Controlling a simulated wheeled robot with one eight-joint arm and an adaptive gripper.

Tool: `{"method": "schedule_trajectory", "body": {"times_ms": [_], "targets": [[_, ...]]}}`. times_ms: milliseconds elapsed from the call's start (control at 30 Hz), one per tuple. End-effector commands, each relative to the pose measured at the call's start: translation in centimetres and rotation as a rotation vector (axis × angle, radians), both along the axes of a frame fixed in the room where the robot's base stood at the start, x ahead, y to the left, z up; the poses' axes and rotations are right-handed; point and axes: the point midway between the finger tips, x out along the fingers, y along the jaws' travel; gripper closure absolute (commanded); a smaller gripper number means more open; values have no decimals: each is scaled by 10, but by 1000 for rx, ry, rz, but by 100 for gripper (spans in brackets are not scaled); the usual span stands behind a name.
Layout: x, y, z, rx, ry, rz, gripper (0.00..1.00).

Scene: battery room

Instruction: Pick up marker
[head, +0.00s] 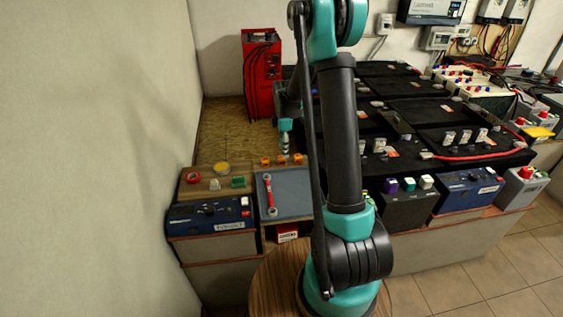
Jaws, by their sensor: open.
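I cannot make out a marker with certainty in the head view. It may be hidden behind my arm or too small to tell among the small objects on the bench. My gripper (285,152) is small in this view, below a teal wrist part, and points down over the back of the bench near several small orange pieces (281,160). It is open, and I see nothing held in it. Whether it touches anything below cannot be told.
A red wrench (269,196) lies on a grey-blue mat (292,184). Left of it are a green block (238,182), a yellow disc (222,168) and a red round piece (193,178). A red charger (262,72) stands behind; black batteries (412,112) fill the right.

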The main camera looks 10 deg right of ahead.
Motion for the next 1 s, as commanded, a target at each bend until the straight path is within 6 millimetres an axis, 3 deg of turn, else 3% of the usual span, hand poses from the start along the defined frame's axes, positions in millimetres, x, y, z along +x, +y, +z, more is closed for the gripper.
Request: {"method": "schedule_trajectory", "body": {"times_ms": [167, 500, 800, 1000], "targets": [[0, 0, -10, 0, 0, 0, 48], [1, 2, -53, 0, 0, -1, 48], [0, 2, -59, 0, 0, 0, 48], [0, 2, -59, 0, 0, 0, 71]]}}
